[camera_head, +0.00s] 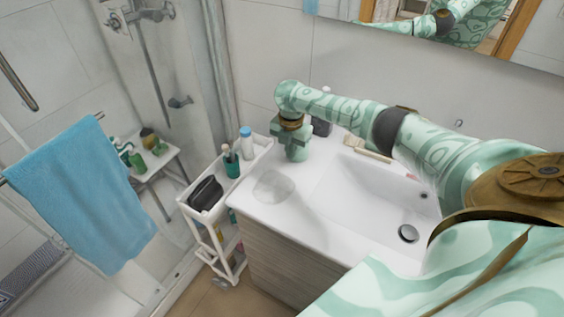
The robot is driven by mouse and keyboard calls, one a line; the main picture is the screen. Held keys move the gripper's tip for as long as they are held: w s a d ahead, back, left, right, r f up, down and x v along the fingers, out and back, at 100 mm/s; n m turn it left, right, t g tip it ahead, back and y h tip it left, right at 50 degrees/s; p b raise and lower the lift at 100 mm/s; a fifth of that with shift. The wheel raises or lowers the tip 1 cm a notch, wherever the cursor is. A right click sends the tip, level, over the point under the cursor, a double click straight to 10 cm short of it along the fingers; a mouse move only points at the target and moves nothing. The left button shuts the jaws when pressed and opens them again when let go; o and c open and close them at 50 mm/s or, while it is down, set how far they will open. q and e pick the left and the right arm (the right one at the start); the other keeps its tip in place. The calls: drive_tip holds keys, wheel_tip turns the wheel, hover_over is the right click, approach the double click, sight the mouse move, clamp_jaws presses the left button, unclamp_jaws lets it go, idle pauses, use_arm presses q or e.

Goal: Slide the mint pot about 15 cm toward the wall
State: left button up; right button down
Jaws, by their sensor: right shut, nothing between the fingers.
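A low, round, pale grey-white shape (273,186) lies near the left end of the white washbasin counter (250,203). Its colour is too washed out to tell whether it is the mint pot, and I see no other clear mint pot on the counter. My right gripper (297,158) reaches in from the right across the basin and points down over the counter's back left. It is shut and empty, behind and slightly right of the pale shape, apart from it in the picture. My left gripper is not in view.
A dark bottle (321,127) stands behind my gripper by the wall. A wooden-handled brush (367,150) lies at the basin's back edge. Left of the counter, a white cart (188,211) holds a green cup (232,165), a blue-and-white bottle (246,142) and a black case (206,193).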

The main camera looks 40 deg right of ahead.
drive_tip(key=shift+d, duration=0.2)
drive_tip(key=shift+a+r, duration=0.1)
drive_tip(key=shift+a, duration=0.1)
drive_tip(key=a+p, duration=0.1)
drive_tip(key=s+a+r+p, duration=0.1)
drive_tip(key=p, duration=0.1)
drive_tip(key=a+r+p, duration=0.1)
drive_tip(key=p, duration=0.1)
drive_tip(key=shift+s+a, duration=0.2)
drive_tip(key=shift+s, duration=0.1)
wheel_tip(320, 180, up, 8)
drive_tip(key=p, duration=0.2)
